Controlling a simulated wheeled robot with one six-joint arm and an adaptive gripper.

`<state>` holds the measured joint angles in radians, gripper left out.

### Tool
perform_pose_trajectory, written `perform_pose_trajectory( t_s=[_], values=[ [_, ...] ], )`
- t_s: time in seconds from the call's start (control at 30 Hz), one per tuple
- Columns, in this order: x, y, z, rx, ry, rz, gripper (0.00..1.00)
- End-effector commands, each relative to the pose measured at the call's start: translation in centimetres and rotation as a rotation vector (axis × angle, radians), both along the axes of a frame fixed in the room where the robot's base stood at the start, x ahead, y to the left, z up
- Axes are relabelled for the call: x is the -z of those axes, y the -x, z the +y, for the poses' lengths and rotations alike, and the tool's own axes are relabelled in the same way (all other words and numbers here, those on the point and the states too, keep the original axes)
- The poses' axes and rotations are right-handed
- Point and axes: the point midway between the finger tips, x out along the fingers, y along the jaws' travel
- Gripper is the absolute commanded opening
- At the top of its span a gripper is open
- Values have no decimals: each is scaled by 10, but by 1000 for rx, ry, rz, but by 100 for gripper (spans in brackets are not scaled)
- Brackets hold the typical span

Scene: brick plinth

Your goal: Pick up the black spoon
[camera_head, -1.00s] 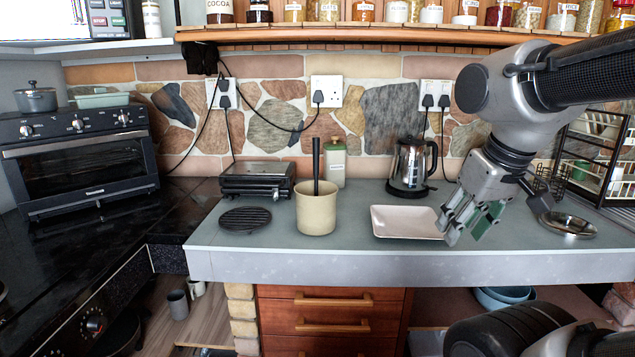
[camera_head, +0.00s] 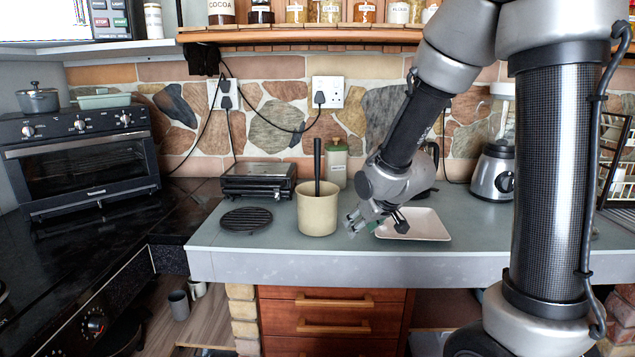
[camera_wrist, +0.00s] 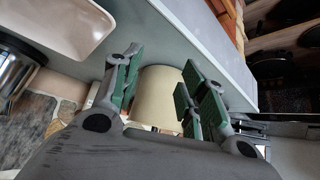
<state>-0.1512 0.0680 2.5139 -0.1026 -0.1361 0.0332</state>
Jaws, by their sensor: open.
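The black spoon (camera_head: 317,160) stands upright in a cream crock (camera_head: 317,212) on the grey counter; only its dark handle shows above the rim. My gripper (camera_head: 354,226) is just right of the crock, low over the counter, apart from the spoon. In the wrist view, my gripper (camera_wrist: 158,92) has its green-padded fingers spread, with the crock (camera_wrist: 158,98) seen beyond and between them. Nothing is held. I cannot make out the spoon in the wrist view.
A pale tray (camera_head: 425,225) lies right of the crock, partly behind my gripper. A green-lidded canister (camera_head: 336,165) and a black grill (camera_head: 258,181) stand behind. A round black trivet (camera_head: 246,219) lies left. A blender (camera_head: 492,172) stands at right.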

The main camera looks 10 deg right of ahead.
Motion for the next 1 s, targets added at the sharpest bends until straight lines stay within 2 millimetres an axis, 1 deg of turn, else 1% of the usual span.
perform_pose_trajectory(
  t_s=[0.03,0.07,0.1,0.17,0.2,0.3,0.4,0.43,0.53,0.67,0.83,1.0],
  values=[
    [-2,-23,10,-18,-26,-94,42],
    [-9,-36,16,-29,-44,-161,42],
    [-21,-52,23,-42,-70,-251,42],
    [-44,-71,32,-57,-108,-383,42],
    [-63,-80,37,-66,-134,-470,42],
    [-108,-92,45,-86,-190,-656,42],
    [-138,-95,50,-97,-230,-774,42],
    [-144,-96,50,-99,-238,-797,42],
    [-154,-99,52,-101,-252,-838,42],
    [-155,-113,57,-101,-255,-841,42],
    [-155,-134,63,-100,-254,-841,42],
    [-155,-160,71,-99,-254,-840,42]
  ],
)
